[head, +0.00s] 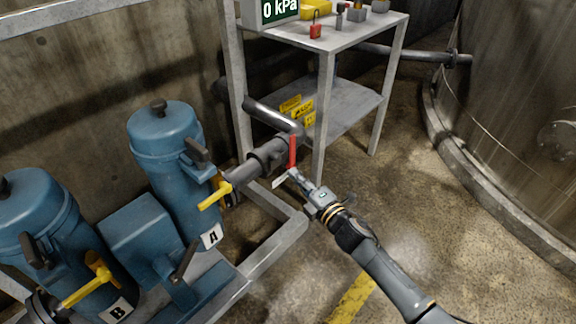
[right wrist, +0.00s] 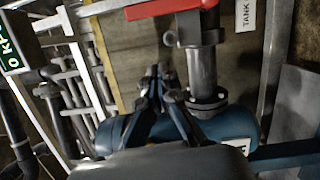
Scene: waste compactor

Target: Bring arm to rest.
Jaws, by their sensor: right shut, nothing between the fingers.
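My right arm comes in from the lower right in the head view, reaching out over the floor. Its gripper (head: 297,175) is shut and empty, with its tip by the lower end of a red lever (head: 292,152) on the grey pipe. I cannot tell whether they touch in the head view. In the right wrist view the shut fingers (right wrist: 160,75) show dark in the middle, apart in the picture from the red lever (right wrist: 165,8) at the top. A white TANK tag (right wrist: 246,14) hangs beside it. My left gripper is not in view.
Blue canisters A (head: 168,150) and B (head: 45,235) with yellow handles stand at left on a grey frame (head: 262,250). A metal shelf table (head: 350,35) with padlocks stands behind. A large tank (head: 515,110) is at right. Open concrete floor (head: 420,220) lies between.

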